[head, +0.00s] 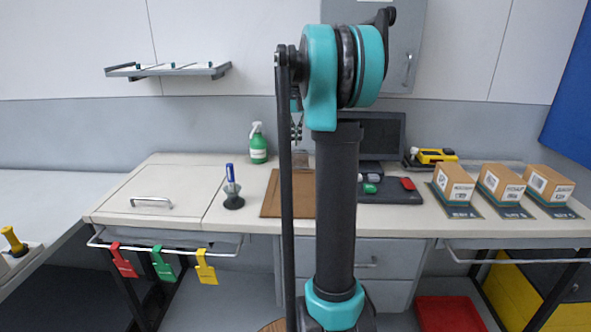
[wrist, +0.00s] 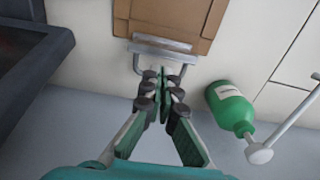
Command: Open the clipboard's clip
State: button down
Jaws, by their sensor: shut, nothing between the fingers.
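The brown clipboard (head: 270,196) lies flat on the bench top, partly hidden behind my arm in the head view. In the wrist view its board (wrist: 180,15) is at the top, with a grey metal clip (wrist: 160,43) on its near edge and a wire loop lever reaching down from it. My gripper (wrist: 164,75) is shut and empty, its fingertips at or just over the loop's outer end. I cannot tell whether they touch it. In the head view my gripper (head: 296,130) hangs partly hidden behind my arm, above the clip end.
A dark monitor (head: 385,135) is right of the clipboard. A pen holder (head: 233,195) is at left. Boxes (head: 500,183) line the right side.

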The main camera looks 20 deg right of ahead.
jog(key=shift+r, duration=1.35)
